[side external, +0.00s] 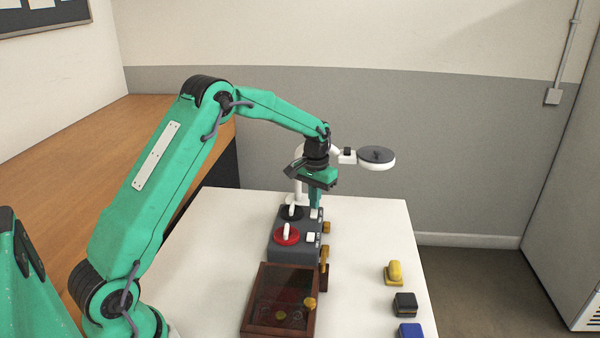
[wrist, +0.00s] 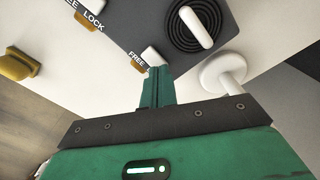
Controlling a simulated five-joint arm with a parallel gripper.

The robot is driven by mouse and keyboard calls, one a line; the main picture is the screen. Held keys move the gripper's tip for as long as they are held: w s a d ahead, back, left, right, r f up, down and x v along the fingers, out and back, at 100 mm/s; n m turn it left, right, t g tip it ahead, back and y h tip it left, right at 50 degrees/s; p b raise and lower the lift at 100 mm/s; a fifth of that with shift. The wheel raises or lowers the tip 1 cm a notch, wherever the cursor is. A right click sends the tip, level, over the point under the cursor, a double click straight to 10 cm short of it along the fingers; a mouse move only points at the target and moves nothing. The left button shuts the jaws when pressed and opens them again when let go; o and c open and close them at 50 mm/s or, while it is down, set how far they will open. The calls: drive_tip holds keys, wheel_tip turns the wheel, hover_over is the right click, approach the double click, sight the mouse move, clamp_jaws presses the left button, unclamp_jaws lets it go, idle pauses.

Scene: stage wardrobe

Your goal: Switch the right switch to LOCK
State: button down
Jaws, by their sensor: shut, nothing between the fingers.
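A dark grey switch box (side external: 272,246) stands on the white table and also fills the top of the wrist view (wrist: 125,25). It carries two white switches: the near one (side external: 311,237) beside a red dial, the far one (side external: 315,213) beside a black dial. My gripper (side external: 315,204) is shut and empty, pointing down at the far switch. In the wrist view, its fingertips (wrist: 160,72) are right next to that white switch (wrist: 152,56), the right one there. I cannot tell whether they touch. FREE shows beside it; my fingers hide the label's other side, so its setting is unclear.
The black dial (wrist: 178,30) with its white handle is close to my fingertips. A white round-based post (wrist: 222,75) stands beside the box. A wooden glass-topped case (side external: 264,323) is in front. Yellow (side external: 394,273), black (side external: 405,303) and blue (side external: 410,331) objects line the right.

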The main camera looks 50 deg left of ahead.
drive_tip(key=shift+f, duration=0.65)
idle(0.5)
drive_tip(key=shift+r, duration=3.55)
drive_tip(key=shift+r, duration=0.15)
